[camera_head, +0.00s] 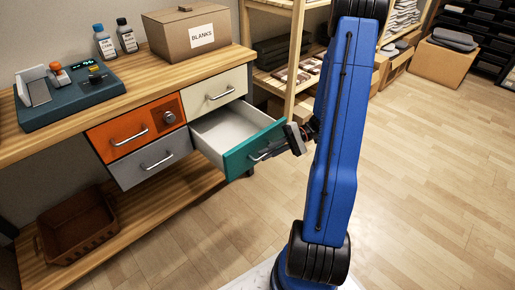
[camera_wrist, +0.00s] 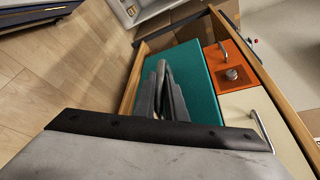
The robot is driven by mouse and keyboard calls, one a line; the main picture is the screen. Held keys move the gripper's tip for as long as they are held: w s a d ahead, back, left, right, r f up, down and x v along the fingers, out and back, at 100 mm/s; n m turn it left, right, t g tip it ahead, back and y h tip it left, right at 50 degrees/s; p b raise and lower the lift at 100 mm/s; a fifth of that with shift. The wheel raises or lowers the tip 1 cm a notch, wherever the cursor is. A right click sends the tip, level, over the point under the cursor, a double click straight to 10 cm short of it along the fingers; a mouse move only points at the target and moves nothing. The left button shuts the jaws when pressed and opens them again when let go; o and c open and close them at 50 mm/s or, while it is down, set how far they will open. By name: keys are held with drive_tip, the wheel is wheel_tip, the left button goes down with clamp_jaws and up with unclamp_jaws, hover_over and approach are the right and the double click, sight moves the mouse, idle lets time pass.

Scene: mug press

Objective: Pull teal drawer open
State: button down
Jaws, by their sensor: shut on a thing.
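The teal drawer (camera_head: 240,158) stands open at the lower right of the bench unit. Its white inside (camera_head: 215,128) shows and looks empty. My gripper (camera_head: 272,151) is at the front of this drawer, shut on its handle (camera_head: 258,156). In the wrist view, the teal front (camera_wrist: 204,82) fills the middle and my gripper's two fingers (camera_wrist: 162,70) point at it, close together. The fingers hide most of the handle there.
An orange drawer (camera_head: 118,128) with a knob, a grey drawer (camera_head: 135,170) and a cream drawer (camera_head: 220,92) are closed. A blanks box (camera_head: 180,38), two bottles and a dark device (camera_head: 65,100) stand on top. A brown crate (camera_head: 75,228) sits below. Floor to the right is clear.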

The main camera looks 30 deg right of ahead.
drive_tip(key=shift+s+d, duration=0.25)
drive_tip(key=shift+s, duration=0.95)
drive_tip(key=c, duration=2.1)
unclamp_jaws()
drive_tip(key=shift+d, duration=0.1)
drive_tip(key=v, duration=1.7)
drive_tip(key=shift+s+d, duration=0.1)
drive_tip(key=shift+d, duration=0.05)
